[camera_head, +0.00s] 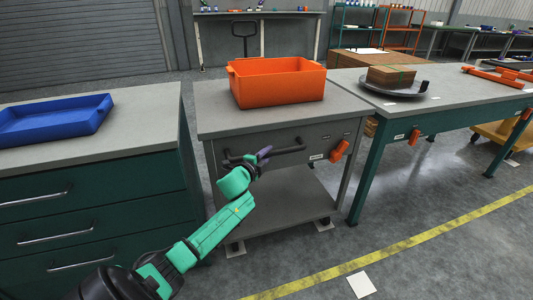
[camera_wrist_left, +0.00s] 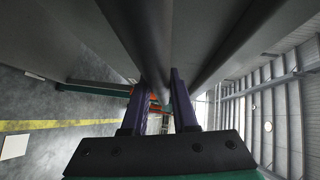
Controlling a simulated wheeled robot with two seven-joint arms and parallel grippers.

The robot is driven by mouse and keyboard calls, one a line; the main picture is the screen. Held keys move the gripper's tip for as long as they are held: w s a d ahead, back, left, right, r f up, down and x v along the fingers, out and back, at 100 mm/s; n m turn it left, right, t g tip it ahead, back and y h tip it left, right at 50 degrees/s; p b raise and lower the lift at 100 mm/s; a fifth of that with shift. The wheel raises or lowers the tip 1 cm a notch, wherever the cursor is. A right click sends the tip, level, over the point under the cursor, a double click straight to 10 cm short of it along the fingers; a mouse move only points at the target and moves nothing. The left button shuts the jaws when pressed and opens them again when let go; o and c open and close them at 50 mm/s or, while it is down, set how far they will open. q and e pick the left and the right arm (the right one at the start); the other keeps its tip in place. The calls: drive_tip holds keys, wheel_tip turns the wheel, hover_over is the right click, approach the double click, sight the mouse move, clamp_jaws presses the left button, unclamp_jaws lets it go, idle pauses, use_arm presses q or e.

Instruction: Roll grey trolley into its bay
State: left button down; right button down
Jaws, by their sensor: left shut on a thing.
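The grey trolley (camera_head: 222,124) stands between a green drawer cabinet and a green-legged bench. It has a flat top, a lower shelf (camera_head: 290,205) and a dark bar handle (camera_head: 290,149) across its front. My left gripper (camera_head: 262,156) is shut on the left part of this handle. In the left wrist view, the purple fingers of my left gripper (camera_wrist_left: 162,85) are on either side of the dark handle bar (camera_wrist_left: 135,40). The trolley's wheels are mostly hidden. My right gripper is not in view.
An orange crate (camera_head: 280,88) sits on the trolley top. The cabinet (camera_head: 90,205) with a blue tray (camera_head: 50,122) is close on the left. The bench (camera_head: 445,103), holding a box (camera_head: 391,76) on a dark plate, is close on the right.

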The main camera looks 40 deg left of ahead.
use_arm(q)
drive_tip(key=shift+a+r, duration=0.15)
drive_tip(key=c, duration=0.9)
unclamp_jaws()
drive_tip(key=shift+o, duration=1.1)
drive_tip(key=shift+w+a, duration=0.1)
drive_tip(key=shift+s+d, duration=0.2)
drive_tip(key=shift+s, duration=0.35)
drive_tip(key=p+v, duration=0.2)
drive_tip(key=v, duration=1.1)
drive_tip(key=shift+s+p, duration=0.25)
drive_tip(key=shift+p, duration=0.1)
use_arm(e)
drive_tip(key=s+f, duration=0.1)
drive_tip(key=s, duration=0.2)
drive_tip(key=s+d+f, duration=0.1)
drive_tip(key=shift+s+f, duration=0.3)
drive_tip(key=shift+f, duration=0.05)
